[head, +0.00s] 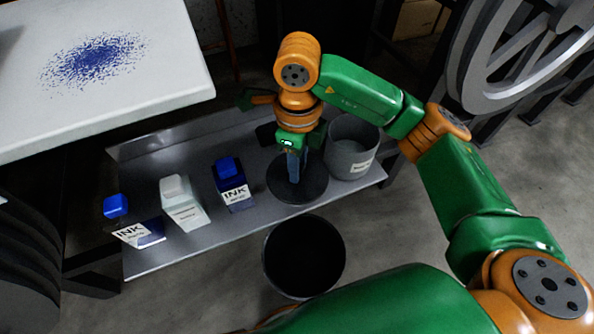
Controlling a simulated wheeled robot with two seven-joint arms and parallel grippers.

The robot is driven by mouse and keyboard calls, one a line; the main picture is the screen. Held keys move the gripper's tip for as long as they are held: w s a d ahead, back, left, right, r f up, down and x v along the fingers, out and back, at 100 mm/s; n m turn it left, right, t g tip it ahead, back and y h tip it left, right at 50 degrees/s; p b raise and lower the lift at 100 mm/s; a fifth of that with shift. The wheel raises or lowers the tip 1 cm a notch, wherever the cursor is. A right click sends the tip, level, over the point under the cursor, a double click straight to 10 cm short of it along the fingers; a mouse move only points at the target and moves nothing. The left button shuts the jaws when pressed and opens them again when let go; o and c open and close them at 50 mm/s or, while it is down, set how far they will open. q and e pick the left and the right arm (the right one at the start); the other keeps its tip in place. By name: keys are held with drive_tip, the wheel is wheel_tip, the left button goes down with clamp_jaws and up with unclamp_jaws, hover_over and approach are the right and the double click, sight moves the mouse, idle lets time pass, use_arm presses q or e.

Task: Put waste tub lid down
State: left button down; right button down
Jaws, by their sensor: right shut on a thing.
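The waste tub lid (312,190) is a dark round disc over the front right part of the grey metal shelf. My right gripper (294,172) points down at the middle of the lid and is shut on it, probably by a handle that the fingers hide. The lid looks level. I cannot tell whether it touches the shelf or hangs just above it. An open round tub with a black inside (303,257), likely the waste tub, stands in front of the shelf with no lid on. My left gripper is not in view.
On the shelf (213,222), a grey labelled bucket (350,165) stands close right of the lid. Two blue-capped ink bottles (233,190) (137,233) and a white bottle (183,205) stand to the left. A white table (150,100) with blue specks overhangs the back left.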

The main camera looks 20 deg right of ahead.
drive_tip(key=w+f, duration=0.2)
drive_tip(key=w+d+f, duration=0.1)
drive_tip(key=w+f, duration=0.1)
drive_tip(key=f, duration=0.1)
drive_tip(key=shift+w+d+f+b, duration=0.1)
drive_tip(key=shift+d+f+b, duration=0.05)
drive_tip(key=shift+f+b, duration=0.15)
drive_tip(key=f, duration=0.3)
drive_tip(key=shift+w+f, duration=0.15)
drive_tip(key=shift+w, duration=0.1)
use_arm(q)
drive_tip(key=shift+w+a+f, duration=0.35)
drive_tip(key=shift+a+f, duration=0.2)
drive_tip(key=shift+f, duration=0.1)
use_arm(e)
drive_tip(key=shift+f, duration=0.1)
drive_tip(key=c, duration=1.1)
unclamp_jaws()
drive_tip(key=shift+f+b, duration=0.1)
drive_tip(key=shift+b, duration=0.2)
drive_tip(key=o, duration=0.5)
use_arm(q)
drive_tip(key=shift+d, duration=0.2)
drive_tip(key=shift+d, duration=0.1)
